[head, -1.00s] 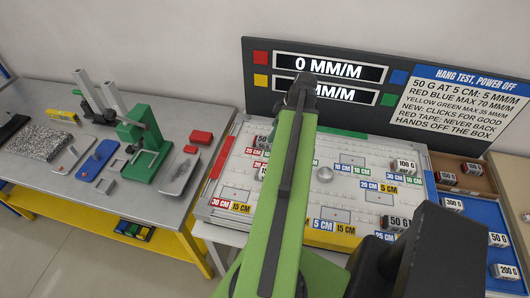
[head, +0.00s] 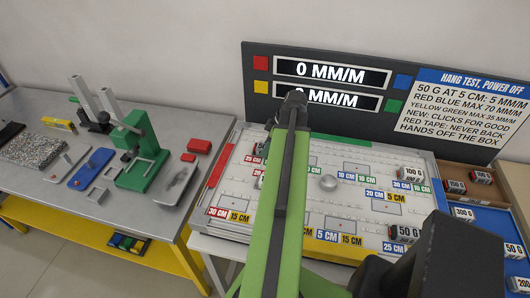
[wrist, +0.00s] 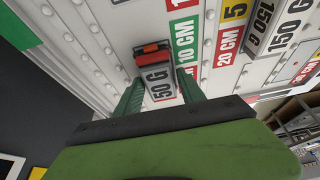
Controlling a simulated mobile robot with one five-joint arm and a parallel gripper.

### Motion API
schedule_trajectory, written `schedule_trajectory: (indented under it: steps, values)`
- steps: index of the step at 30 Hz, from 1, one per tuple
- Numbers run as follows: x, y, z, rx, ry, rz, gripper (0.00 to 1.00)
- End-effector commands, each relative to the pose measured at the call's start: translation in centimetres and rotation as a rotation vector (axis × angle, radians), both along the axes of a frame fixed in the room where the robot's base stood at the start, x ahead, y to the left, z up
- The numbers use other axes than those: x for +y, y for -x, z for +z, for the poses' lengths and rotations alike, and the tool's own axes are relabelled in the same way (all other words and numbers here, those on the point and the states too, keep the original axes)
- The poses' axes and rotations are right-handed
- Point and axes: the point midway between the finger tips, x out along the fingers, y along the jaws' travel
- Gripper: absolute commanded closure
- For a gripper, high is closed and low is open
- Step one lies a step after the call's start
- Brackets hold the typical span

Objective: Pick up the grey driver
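I cannot make out a grey driver for certain in either view. My gripper (wrist: 160,82) shows in the wrist view with two green fingers apart, and nothing is visibly clamped between them. A grey 50 G block (wrist: 160,84) with a red and black top lies on the white board just beyond and between the fingertips; whether a finger touches it I cannot tell. In the head view my green arm reaches over the board and hides its middle, and the gripper is hidden there.
The framed white board (head: 340,222) carries labelled weights, cm labels and a silver knob (head: 328,183). A dark display panel (head: 330,112) stands behind it. Blue and brown trays with weights are at right. A steel bench (head: 60,215) at left holds a green press (head: 140,150) and small parts.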

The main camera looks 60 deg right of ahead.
Motion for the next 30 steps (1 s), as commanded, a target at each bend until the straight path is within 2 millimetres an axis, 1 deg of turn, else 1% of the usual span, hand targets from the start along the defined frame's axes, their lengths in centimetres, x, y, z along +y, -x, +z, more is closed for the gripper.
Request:
schedule_trajectory:
  steps: [1, 10, 17, 20, 23, 29, 30]
  values:
    - [0.0, 0.0, 0.0, 0.000, 0.000, 0.000, 0.61]
    - [0.0, 0.0, 0.0, 0.000, 0.000, 0.000, 1.00]
    - [0.0, 0.0, 0.1, 0.000, 0.000, 0.000, 1.00]
    - [0.0, 0.0, 0.5, 0.000, 0.000, 0.000, 1.00]
    - [0.0, 0.0, 1.6, 0.000, 0.000, 0.000, 1.00]
    - [0.0, 0.0, 4.9, 0.000, 0.000, 0.000, 1.00]
    - [-0.4, 0.5, 5.3, 0.000, 0.000, -0.003, 1.00]
